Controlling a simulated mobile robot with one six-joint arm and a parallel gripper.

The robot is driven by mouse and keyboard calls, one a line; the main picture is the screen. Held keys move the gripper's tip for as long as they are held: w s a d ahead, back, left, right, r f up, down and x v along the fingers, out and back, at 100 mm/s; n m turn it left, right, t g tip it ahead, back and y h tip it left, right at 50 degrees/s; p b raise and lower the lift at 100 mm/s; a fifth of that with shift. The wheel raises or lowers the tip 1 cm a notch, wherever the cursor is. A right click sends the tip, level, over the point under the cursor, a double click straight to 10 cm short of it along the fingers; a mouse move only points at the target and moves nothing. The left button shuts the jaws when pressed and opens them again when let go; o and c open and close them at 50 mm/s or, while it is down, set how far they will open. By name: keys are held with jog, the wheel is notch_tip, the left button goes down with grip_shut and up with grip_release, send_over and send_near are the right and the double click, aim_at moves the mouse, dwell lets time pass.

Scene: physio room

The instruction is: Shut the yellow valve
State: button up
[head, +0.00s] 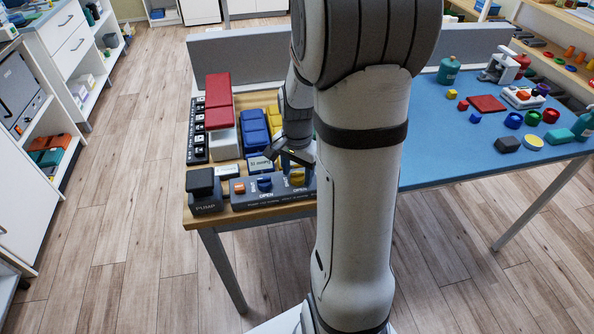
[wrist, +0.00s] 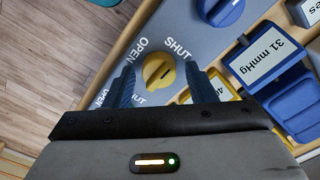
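The yellow valve (wrist: 158,70) is a round knob with a dark slot, set on a grey panel (wrist: 190,30) between OPEN and SHUT labels. The slot runs diagonally; I cannot tell which label it marks. My gripper (wrist: 161,86) is open, with one dark blue finger on each side of the knob. Whether the fingers touch it I cannot tell. In the head view, my gripper (head: 291,160) is over the right end of the panel, and the yellow valve (head: 298,179) is partly hidden by it.
A blue valve (wrist: 220,10) is close beside the yellow one; an orange valve (head: 239,188) is further left. A black PUMP block (head: 203,190) stands left of the panel. A display reading 31 mmHg (wrist: 268,62) and blue blocks (head: 254,127) are nearby. My arm hides the table's middle.

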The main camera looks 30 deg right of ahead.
aim_at(296, 174)
jog(key=shift+o, duration=0.3)
notch_tip(296, 174, up, 8)
jog(key=shift+f+p, duration=0.15)
jog(key=shift+p, duration=0.15)
dwell(0.4)
jog(key=shift+s+a+r, duration=0.1)
jog(key=shift+a+r, duration=0.2)
jog(key=s+a+r+n+t+p, duration=0.2)
jog(key=s+a+r+n, duration=0.5)
jog(key=s+a+n, duration=0.4)
jog(key=shift+s+a+r+n+t+p, duration=0.3)
jog(key=shift+s+n+p, duration=0.2)
jog(key=shift+s+n, duration=0.2)
